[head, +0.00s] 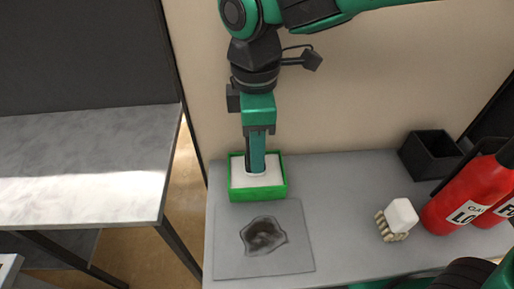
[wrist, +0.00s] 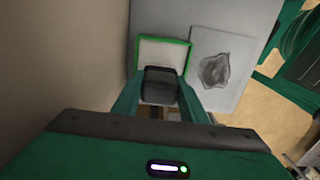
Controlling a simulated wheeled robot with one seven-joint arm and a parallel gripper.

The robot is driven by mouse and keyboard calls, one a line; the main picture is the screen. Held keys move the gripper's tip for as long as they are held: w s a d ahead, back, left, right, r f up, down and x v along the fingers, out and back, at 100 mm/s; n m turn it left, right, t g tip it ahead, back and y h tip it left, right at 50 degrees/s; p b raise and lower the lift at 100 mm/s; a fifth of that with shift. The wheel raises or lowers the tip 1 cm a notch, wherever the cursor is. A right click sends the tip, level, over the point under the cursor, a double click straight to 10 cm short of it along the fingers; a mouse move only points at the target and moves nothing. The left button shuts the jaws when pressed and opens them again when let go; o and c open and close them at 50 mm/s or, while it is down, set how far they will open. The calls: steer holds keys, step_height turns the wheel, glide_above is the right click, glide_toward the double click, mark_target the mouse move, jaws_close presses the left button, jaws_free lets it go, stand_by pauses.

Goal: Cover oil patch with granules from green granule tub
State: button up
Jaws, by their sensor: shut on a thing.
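The green granule tub (head: 234,190) stands on the grey bench, filled with white granules (head: 270,178). It also shows in the wrist view (wrist: 187,62). My gripper (head: 256,166) points down into the tub, its tips at the granules. In the wrist view its fingers (wrist: 160,92) are shut on a dark, block-like thing (wrist: 160,78), perhaps a scoop handle. The lower end of this thing is hidden. The dark oil patch (head: 264,235) lies uncovered on a grey square mat (head: 300,262) in front of the tub, and also shows in the wrist view (wrist: 214,71).
Red canisters (head: 462,205) stand at the right edge. A wall rises behind the tub; a separate pale table (head: 80,170) is at the left.

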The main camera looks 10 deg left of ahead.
steer(key=shift+r, duration=2.65)
